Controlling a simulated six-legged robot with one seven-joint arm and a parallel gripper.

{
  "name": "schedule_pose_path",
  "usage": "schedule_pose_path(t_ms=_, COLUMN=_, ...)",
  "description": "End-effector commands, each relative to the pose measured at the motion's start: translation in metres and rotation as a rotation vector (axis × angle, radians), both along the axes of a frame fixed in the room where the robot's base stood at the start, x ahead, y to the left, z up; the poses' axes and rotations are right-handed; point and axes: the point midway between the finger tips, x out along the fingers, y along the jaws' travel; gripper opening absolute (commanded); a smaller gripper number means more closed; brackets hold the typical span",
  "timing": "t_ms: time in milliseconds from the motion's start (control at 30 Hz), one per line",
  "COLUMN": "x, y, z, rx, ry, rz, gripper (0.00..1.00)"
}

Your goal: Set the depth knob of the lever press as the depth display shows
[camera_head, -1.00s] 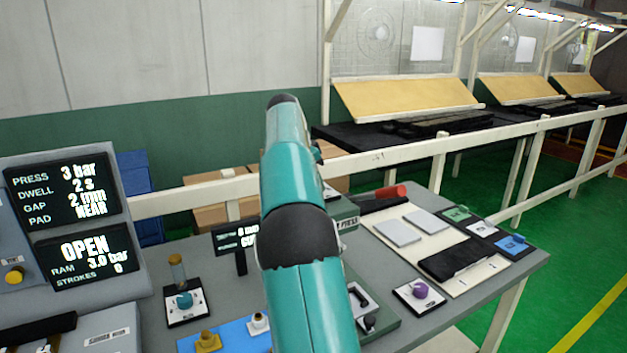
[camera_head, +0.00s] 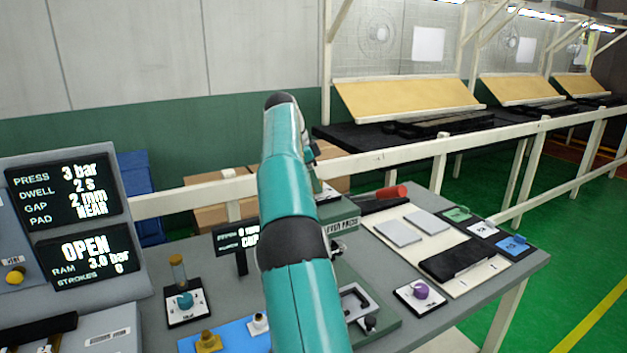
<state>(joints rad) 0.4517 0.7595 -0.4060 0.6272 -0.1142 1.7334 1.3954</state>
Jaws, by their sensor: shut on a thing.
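The lever press (camera_head: 345,226), a green machine with a label, stands on the bench just right of my arm and is partly hidden by it. A small black display (camera_head: 236,239) on a post stands left of my arm. Its text is too small to read surely, and its right edge is close to the arm. A purple knob (camera_head: 421,290) sits on a white dial plate right of the press. A teal knob (camera_head: 185,300) sits on another plate at the left. I cannot tell which knob is the depth knob. My gripper is hidden behind my teal arm.
A large panel with two black screens (camera_head: 85,258) stands at the left. A cream board (camera_head: 487,268) with grey plates and a black block lies at the right, near colored pads. A red-handled tool (camera_head: 390,192) lies behind it. A blue mat (camera_head: 235,331) lies in front.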

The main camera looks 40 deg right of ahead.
Motion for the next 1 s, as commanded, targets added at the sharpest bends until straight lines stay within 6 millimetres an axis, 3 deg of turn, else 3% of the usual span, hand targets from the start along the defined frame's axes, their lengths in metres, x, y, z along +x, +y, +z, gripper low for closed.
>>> schedule_pose_path(t_ms=67, x=0.000, y=0.000, z=0.000, rx=0.000, ry=-0.002, rz=0.002, gripper=0.15)
schedule_pose_path(t_ms=100, x=0.000, y=0.000, z=0.000, rx=0.000, ry=-0.002, rz=0.002, gripper=0.41)
schedule_pose_path(t_ms=200, x=0.000, y=0.000, z=0.000, rx=0.001, ry=-0.001, rz=0.001, gripper=0.59)
schedule_pose_path(t_ms=533, x=0.000, y=0.000, z=0.001, rx=0.000, ry=0.000, rz=0.001, gripper=0.59)
schedule_pose_path(t_ms=700, x=0.003, y=0.003, z=0.011, rx=-0.002, ry=-0.002, rz=0.001, gripper=0.59)
schedule_pose_path(t_ms=1000, x=0.040, y=0.059, z=0.011, rx=0.000, ry=0.000, rz=0.005, gripper=0.59)
